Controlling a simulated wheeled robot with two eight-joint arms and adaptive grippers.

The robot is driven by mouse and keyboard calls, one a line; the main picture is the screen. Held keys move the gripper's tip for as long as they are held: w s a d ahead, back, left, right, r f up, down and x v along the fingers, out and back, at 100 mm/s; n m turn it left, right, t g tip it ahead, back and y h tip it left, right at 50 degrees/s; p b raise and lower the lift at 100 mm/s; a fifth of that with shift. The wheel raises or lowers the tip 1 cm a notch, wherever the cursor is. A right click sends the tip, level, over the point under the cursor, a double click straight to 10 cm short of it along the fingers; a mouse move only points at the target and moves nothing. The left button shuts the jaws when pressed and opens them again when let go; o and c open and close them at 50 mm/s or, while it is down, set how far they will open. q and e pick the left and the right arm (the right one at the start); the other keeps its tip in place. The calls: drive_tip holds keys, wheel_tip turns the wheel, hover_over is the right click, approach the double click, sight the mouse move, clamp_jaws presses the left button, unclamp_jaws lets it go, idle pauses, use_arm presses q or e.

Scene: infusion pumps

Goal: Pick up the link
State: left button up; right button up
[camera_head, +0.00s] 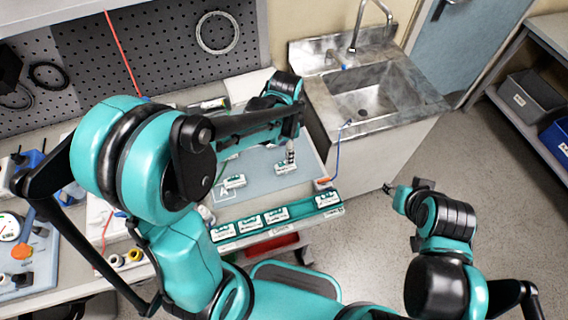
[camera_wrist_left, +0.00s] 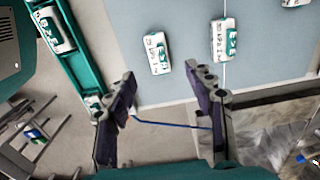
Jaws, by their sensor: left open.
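Several small white-and-teal pump modules are in view; which one is the link I cannot tell. In the head view one module (camera_head: 234,181) lies on the blue-grey mat and another (camera_head: 286,167) lies right below my left gripper (camera_head: 291,151). In the left wrist view the left gripper (camera_wrist_left: 162,76) is open and empty, pointing down. One module (camera_wrist_left: 157,53) shows between and beyond its fingertips, and another module (camera_wrist_left: 224,37) lies to the right. My right gripper (camera_head: 391,189) hangs over the floor at right; its jaws are too small to read.
A teal rack (camera_head: 300,209) holding several modules runs along the bench's front edge; it also shows in the wrist view (camera_wrist_left: 77,62). A steel sink (camera_head: 372,92) stands right of the mat (camera_head: 305,187). A blue cable (camera_head: 338,150) hangs at the bench edge.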

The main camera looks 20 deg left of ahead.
sight(285, 166)
use_arm(q)
wheel_tip(285, 166, down, 8)
drive_tip(key=b, duration=0.2)
drive_tip(key=shift+s+r+b, duration=0.15)
drive_tip(key=shift+r+b, duration=0.05)
drive_tip(key=shift+b, duration=0.1)
drive_tip(key=shift+c, duration=0.2)
clamp_jaws()
